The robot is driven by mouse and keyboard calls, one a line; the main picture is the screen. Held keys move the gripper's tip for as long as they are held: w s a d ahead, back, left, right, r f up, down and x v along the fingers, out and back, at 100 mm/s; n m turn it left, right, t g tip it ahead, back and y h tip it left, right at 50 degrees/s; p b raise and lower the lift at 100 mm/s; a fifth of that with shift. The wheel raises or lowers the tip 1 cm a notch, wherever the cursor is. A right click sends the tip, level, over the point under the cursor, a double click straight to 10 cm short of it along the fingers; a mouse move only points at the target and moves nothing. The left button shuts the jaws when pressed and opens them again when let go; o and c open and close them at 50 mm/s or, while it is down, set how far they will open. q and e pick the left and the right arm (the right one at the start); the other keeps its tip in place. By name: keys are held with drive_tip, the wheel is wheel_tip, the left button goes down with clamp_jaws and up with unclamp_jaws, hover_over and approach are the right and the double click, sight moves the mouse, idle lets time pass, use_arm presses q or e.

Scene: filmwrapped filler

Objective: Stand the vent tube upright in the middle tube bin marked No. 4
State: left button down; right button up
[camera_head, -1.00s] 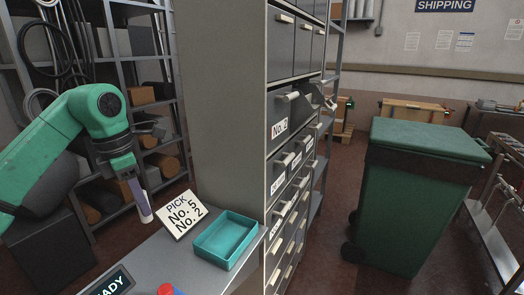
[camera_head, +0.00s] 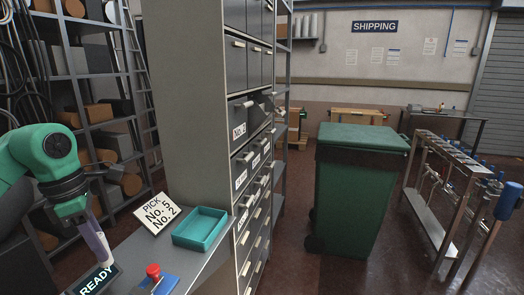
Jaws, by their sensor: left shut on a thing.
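My left gripper (camera_head: 82,217), at the lower left, is shut on a slim pale lilac tube (camera_head: 97,242). The tube hangs below the fingers, tilted, with its lower end to the right, in front of the grey bench near the READY sign. Its upper end is hidden in the gripper. I cannot tell from its look alone whether it is the vent tube. No tube bin marked No. 4 can be made out. My right gripper is not in view.
The grey bench (camera_head: 190,262) bears a teal tray (camera_head: 187,238), a pick card (camera_head: 157,213) and a red button (camera_head: 153,271). A tall drawer cabinet (camera_head: 187,120) stands behind it. A green wheeled bin (camera_head: 345,200) and a metal rack (camera_head: 432,225) stand right.

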use_arm(q)
drive_tip(key=s+d+f+m+g+y, duration=0.1)
drive_tip(key=s+d+f+m, duration=0.3)
drive_tip(key=d+f+m, duration=0.6)
drive_tip(key=s+d+f+m+g, duration=0.1)
drive_tip(key=s+d+f+m, duration=0.35)
drive_tip(key=m, duration=0.95)
wheel_tip(320, 180, down, 11)
drive_tip(key=shift+w+d+r+m, duration=0.2)
drive_tip(key=shift+w+d+m, duration=0.15)
drive_tip(key=shift+w+m, duration=0.1)
